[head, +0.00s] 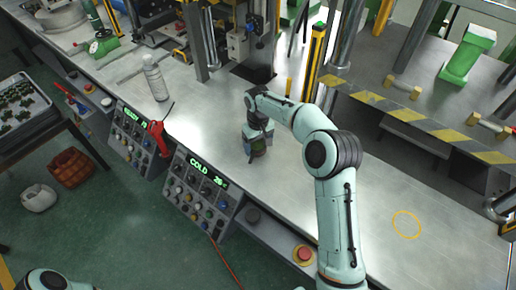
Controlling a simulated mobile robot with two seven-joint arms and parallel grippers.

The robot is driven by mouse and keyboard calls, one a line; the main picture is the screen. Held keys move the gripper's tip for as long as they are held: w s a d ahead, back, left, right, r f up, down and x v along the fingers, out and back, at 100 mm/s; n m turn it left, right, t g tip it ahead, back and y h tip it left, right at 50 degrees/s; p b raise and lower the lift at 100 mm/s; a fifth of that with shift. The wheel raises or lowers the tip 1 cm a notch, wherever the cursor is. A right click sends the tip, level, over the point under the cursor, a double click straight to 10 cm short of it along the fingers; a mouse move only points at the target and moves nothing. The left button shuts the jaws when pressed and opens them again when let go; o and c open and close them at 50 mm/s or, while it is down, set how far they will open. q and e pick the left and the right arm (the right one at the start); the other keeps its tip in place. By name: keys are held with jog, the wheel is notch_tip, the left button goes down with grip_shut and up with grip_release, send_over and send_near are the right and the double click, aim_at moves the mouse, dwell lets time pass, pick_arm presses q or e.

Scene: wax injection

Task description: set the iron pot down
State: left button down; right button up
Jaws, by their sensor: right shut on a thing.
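My right arm reaches in over the steel workbench (306,185) from the lower right. My right gripper (257,149) points down at the middle of the bench, near its front part. It is shut on a small dark, brownish thing, the iron pot (259,152), mostly hidden by the fingers. I cannot tell whether the pot touches the bench top. Only a piece of my left arm shows at the bottom left; its gripper is out of view.
A yellow ring (407,225) is marked on bare bench at the right. A white spray bottle (155,78) stands to the left. Control panels (200,190), a red-handled tool (158,138) and a red button (304,253) line the front edge. Posts and a striped barrier (430,128) stand behind.

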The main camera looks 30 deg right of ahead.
pick_arm(q)
jog(key=shift+s+f, duration=0.1)
pick_arm(e)
jog(key=shift+f, duration=1)
jog(key=shift+f, duration=0.1)
jog(key=o, duration=1.1)
jog(key=shift+f, duration=0.1)
pick_arm(q)
jog(key=shift+w+r+p, duration=0.8)
jog(key=shift+w+r, duration=0.15)
jog(key=shift+r, duration=0.15)
pick_arm(e)
notch_tip(320, 180, up, 12)
jog(key=shift+r, duration=0.2)
